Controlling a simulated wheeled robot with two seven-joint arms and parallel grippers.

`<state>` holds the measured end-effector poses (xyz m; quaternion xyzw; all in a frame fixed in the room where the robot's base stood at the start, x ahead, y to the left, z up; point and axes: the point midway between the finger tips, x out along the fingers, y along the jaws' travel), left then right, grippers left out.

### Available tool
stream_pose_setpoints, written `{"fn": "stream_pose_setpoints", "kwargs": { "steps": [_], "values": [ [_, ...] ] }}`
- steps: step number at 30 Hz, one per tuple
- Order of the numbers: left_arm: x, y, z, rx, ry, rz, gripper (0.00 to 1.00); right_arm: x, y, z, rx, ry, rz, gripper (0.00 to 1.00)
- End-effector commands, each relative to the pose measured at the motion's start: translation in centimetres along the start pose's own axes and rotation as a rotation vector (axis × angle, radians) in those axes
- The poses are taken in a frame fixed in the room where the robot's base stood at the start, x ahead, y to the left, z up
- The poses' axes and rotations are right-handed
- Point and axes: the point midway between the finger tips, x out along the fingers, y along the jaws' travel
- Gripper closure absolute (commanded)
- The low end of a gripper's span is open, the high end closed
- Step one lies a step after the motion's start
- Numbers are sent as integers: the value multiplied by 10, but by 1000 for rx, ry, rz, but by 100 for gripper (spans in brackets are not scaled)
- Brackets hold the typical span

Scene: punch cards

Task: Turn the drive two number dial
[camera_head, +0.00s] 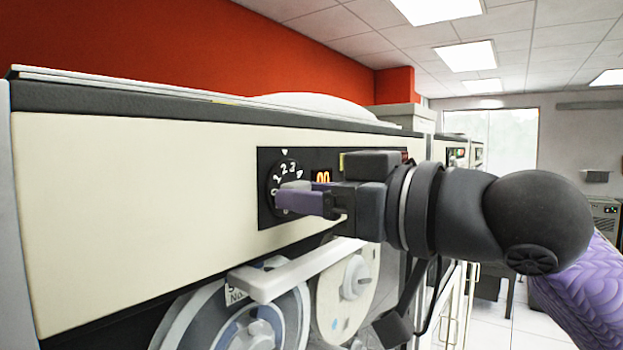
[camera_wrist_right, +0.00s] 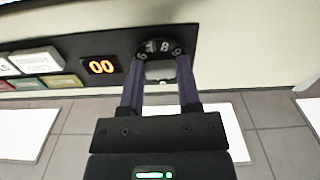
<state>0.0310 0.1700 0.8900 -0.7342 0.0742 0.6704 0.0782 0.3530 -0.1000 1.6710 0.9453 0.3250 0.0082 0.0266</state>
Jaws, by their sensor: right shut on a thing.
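The number dial (camera_head: 285,177) is a round black knob with white digits on the dark panel of a cream tape drive cabinet. In the head view, my right gripper (camera_head: 284,198) reaches in from the right, its purple fingers at the dial's lower part. In the right wrist view, the two fingers (camera_wrist_right: 160,75) are shut on the grey grip of the dial (camera_wrist_right: 159,71), one on each side. Digits including an 8 show on its rim there. The fingers hide part of the dial in the head view. My left gripper is not in view.
An orange display (camera_wrist_right: 101,67) reading 00 sits beside the dial, with white, green and red buttons (camera_wrist_right: 36,60) further along. Below the panel are a white bar handle (camera_head: 290,272) and tape reels (camera_head: 347,290). Open floor lies to the right.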

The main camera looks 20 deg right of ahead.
Motion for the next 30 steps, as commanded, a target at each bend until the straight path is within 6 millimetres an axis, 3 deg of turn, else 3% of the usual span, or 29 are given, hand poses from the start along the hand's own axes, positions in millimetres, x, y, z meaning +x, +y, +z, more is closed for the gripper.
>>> {"fn": "stream_pose_setpoints", "kwargs": {
  "steps": [12, 30],
  "values": [
    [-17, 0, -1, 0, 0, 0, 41, 0, 1, -2, -216, 4, 1, 100],
    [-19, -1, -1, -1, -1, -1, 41, 0, 1, -2, -260, 5, 1, 100]
  ]
}}
